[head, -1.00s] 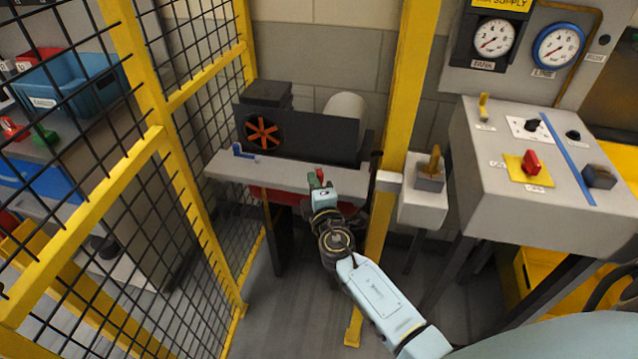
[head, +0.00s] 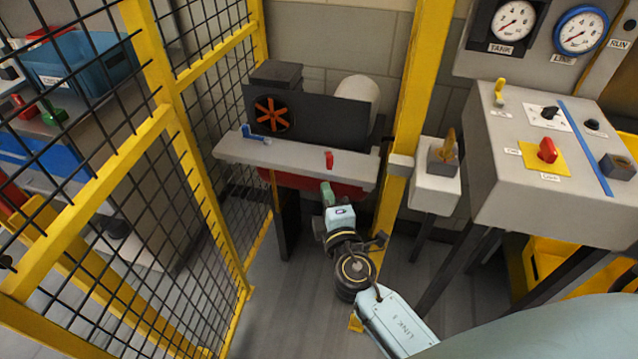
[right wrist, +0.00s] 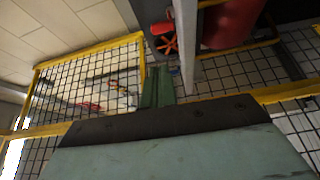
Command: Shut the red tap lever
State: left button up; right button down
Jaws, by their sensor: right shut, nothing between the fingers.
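The red tap lever (head: 329,160) stands up near the right end of the front edge of a grey beam (head: 290,156). My right gripper (head: 327,190) is just below and in front of it in the head view, with a small gap between them. Its green fingers are shut and empty; they also show in the right wrist view (right wrist: 157,88), close to the grey beam (right wrist: 186,45). I cannot identify the red lever for certain in the wrist view. My left gripper is not in view.
A blue lever (head: 252,134) sits on the beam's left part. A yellow mesh fence (head: 188,150) stands left and a yellow post (head: 412,110) right. A control box (head: 560,185) carries a separate red knob (head: 547,150).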

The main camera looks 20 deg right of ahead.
jog(key=shift+s, duration=0.25)
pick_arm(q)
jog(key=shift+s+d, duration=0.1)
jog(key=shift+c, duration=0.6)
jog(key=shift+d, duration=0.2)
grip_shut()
pick_arm(e)
jog(key=s+f+m+g+y, duration=0.1)
jog(key=s+f+m+g, duration=0.3)
jog(key=f, duration=0.6)
jog(key=s+f+n+g+y, duration=0.15)
jog(key=s+f, duration=0.35)
jog(key=f, duration=0.6)
jog(key=s+f+m+g, duration=0.2)
jog(key=s+f+g, duration=0.25)
jog(key=f, duration=0.55)
jog(key=s+d+f+m+g, duration=0.2)
jog(key=s+f, duration=0.2)
jog(key=s, duration=0.5)
jog(key=s+d+f+m+g, duration=0.2)
jog(key=s+f, duration=0.3)
jog(key=s, duration=0.5)
jog(key=s+d+f+m+g, duration=0.2)
jog(key=s+f+m, duration=0.2)
jog(key=s, duration=0.6)
jog(key=shift+s+f+g+y, duration=0.2)
jog(key=shift+f+g+y, duration=0.2)
jog(key=shift+f, duration=0.25)
